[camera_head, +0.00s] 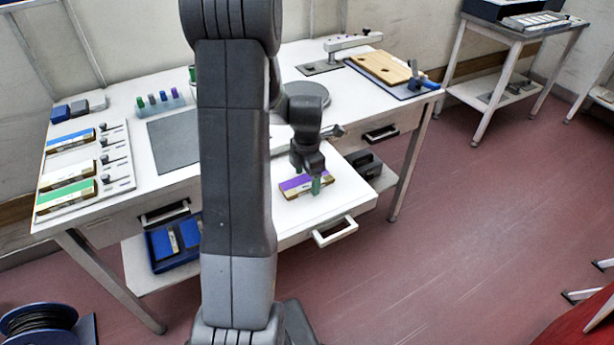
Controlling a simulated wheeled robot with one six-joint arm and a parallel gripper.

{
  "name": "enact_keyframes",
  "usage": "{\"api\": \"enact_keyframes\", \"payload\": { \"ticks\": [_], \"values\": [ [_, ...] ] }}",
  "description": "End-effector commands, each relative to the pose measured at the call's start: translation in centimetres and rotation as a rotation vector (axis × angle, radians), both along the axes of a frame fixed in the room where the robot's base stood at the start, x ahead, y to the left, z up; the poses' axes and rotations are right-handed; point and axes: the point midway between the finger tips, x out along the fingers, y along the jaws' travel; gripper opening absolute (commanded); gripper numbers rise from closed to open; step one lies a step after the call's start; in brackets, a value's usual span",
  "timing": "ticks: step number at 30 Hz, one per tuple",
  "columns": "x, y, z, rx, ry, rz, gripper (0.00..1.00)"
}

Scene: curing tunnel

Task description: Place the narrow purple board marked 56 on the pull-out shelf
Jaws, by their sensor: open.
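A narrow purple board (294,184) with brownish edges lies on the white pull-out shelf (290,222), which sticks out from the front of the white table. Any number on the board is too small to read. My gripper (316,183) points down at the board's right part, with its jaws open. A small green part shows at the fingertips, in front of the board; I cannot tell whether it belongs to my gripper. I cannot tell whether the fingers touch the board. My arm hides the left part of the shelf.
A rack (113,168) with blue, white and green boards stands at the table's left. A grey mat (174,145) lies beside it. A wooden board (380,68) lies at the back right. The shelf's handle (336,232) juts forward. A blue bin (158,255) sits below.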

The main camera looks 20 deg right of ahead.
Motion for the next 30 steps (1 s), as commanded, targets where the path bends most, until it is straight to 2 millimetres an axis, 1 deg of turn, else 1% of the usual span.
{"api": "enact_keyframes", "payload": {
  "ticks": [5,9,12,15,18,21,30],
  "values": [
    [0.1,0.0,3.3,-0.004,-0.006,0.0,0.76],
    [0.1,-0.1,6.5,-0.003,-0.007,0.0,0.76],
    [0.1,-0.1,8.5,-0.004,-0.006,0.0,0.76],
    [0.1,-0.1,10.1,-0.003,-0.005,0.0,0.76],
    [0.1,-0.1,11.1,-0.002,-0.004,0.0,0.76],
    [0.0,0.0,11.7,-0.001,-0.002,0.0,0.76],
    [0.0,0.0,11.9,-0.001,-0.001,0.0,0.76]
  ]
}}
